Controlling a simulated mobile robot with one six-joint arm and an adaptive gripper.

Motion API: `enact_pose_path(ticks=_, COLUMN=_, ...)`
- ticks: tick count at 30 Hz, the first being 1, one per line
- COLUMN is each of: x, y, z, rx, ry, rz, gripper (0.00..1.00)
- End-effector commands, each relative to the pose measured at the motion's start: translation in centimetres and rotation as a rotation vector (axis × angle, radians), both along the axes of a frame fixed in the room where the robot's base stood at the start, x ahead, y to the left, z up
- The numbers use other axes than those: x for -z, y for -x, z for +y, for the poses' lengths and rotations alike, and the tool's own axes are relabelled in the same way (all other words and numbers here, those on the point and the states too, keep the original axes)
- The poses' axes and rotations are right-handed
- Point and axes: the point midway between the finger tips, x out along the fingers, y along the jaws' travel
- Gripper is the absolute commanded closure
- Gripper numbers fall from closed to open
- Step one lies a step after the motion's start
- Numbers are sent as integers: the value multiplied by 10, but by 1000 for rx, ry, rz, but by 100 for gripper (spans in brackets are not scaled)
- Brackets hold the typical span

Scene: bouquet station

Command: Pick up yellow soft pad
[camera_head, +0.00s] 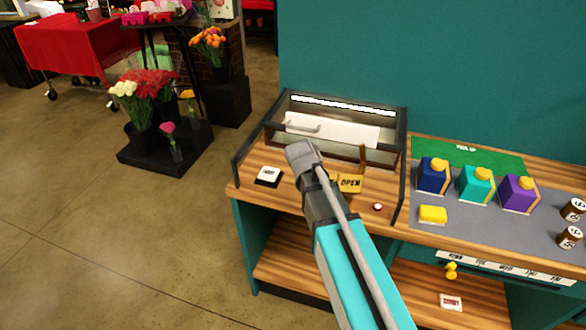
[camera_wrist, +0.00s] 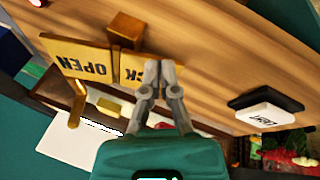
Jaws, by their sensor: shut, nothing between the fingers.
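The yellow soft pad (camera_head: 433,214) lies flat on the grey mat in the head view, in front of the dark blue and teal boxes. My gripper shows in the wrist view (camera_wrist: 159,76) with its fingers shut and empty. Its tips overlap a wooden sign in that view; I cannot tell whether they touch it. In the head view my arm reaches over the left part of the counter and hides the fingers. The gripper is apart from the pad, well to its left. I cannot make out the pad for sure in the wrist view.
A yellow OPEN sign (camera_head: 350,184) stands before a glass-topped case with a white handled panel (camera_head: 330,131). A black-based white button (camera_head: 268,175) is left of my arm. Dark blue (camera_head: 433,178), teal (camera_head: 476,186) and purple (camera_head: 519,195) boxes stand behind the pad. Small jars (camera_head: 570,237) are at right.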

Motion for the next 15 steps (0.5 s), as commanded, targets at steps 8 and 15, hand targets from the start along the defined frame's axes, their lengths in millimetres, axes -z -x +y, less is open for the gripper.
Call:
enact_pose_path(ticks=8, x=12, y=89, z=-55, rx=29, ry=-190, rz=154, gripper=100)
enact_pose_path(ticks=15, x=13, y=126, z=-68, rx=24, ry=-293, rz=211, gripper=100)
